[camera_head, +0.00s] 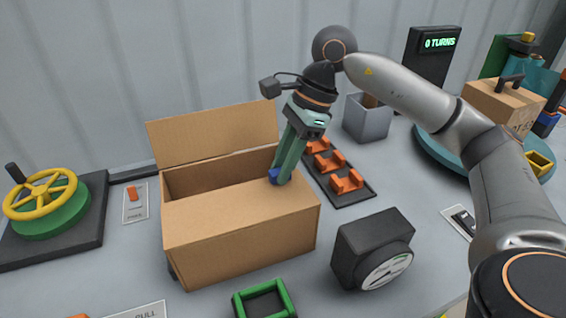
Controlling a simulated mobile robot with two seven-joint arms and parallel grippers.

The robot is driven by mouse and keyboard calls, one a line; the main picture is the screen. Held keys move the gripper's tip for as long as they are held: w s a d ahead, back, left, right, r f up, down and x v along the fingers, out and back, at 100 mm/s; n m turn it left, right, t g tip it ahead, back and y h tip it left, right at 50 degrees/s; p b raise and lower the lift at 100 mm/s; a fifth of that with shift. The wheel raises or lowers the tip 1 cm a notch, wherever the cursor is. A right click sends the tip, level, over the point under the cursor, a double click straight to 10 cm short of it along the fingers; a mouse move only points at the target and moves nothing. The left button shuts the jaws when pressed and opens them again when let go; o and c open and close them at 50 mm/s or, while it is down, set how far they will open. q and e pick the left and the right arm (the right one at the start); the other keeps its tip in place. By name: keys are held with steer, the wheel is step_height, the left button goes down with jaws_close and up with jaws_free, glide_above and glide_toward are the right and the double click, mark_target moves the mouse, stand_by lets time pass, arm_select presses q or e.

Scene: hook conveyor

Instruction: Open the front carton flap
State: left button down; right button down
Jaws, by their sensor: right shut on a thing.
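The open-topped brown carton (235,245) stands on the table left of the middle. Its back flap (215,132) stands up, leaning back. The front flap (225,208) lies over the front part of the top, leaving a dark gap behind it. My right gripper (279,178) reaches down from above with green fingers and blue tips. It is shut on the rear edge of the front flap, near the right end. The tips partly hide the grip. My left gripper is out of view.
A yellow handwheel (40,195) is at the left. A dark gauge box (372,248) and a green square frame (264,300) stand near the carton's front. Orange blocks (347,182) in a dark tray lie to its right. A grey bin (367,118) and a turntable (440,149) are behind.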

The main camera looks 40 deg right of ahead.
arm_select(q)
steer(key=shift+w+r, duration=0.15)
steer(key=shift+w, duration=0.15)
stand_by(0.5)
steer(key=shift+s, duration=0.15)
arm_select(e)
steer(key=shift+w, duration=0.1)
